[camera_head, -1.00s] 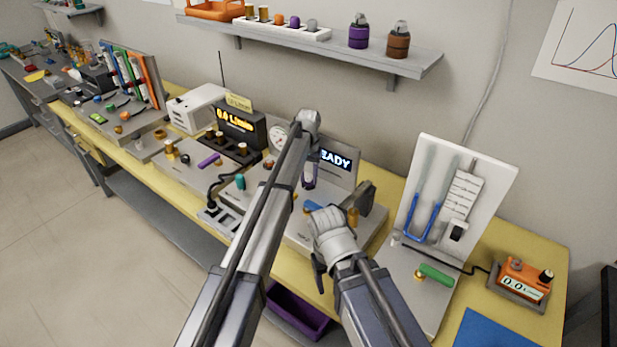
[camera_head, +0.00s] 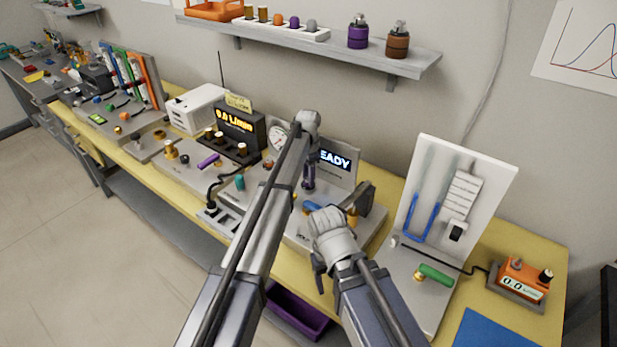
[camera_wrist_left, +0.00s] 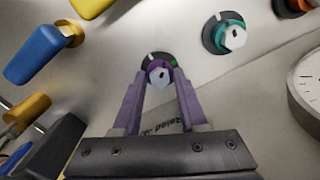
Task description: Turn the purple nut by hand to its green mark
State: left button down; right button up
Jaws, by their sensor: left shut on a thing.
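The purple nut (camera_wrist_left: 160,75) sits on a pale panel around a light hex-shaped centre, on a dark round base. A green mark (camera_wrist_left: 174,62) lies on the base at the nut's upper right, and a white mark (camera_wrist_left: 152,57) at its upper left. My left gripper (camera_wrist_left: 159,84) is shut on the nut, one finger on each side. In the head view my left gripper (camera_head: 308,182) points down at the panel below the READY display (camera_head: 335,161); the nut is hard to make out there. My right arm's wrist (camera_head: 333,235) is nearby; its fingers are unclear.
In the wrist view a teal nut (camera_wrist_left: 226,36) is at upper right, a gauge (camera_wrist_left: 308,80) at the right edge, and a blue handle (camera_wrist_left: 34,54) at left. In the head view a white tube board (camera_head: 455,190) stands right of my arms.

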pick_arm(q)
jog(key=shift+w+a+m, duration=0.1)
jog(key=shift+m, duration=0.3)
dwell(1.1)
jog(key=c, duration=0.7)
grip_release()
jog(key=shift+r, duration=0.1)
jog(key=shift+o, duration=1.3)
jog(key=shift+r, duration=0.1)
pick_arm(e)
jog(key=shift+r, duration=0.2)
pick_arm(q)
notch_tip(320, 180, up, 8)
jog(key=p, duration=0.8)
jog(key=shift+f, duration=0.2)
pick_arm(e)
notch_tip(320, 180, up, 8)
jog(key=shift+f, duration=0.25)
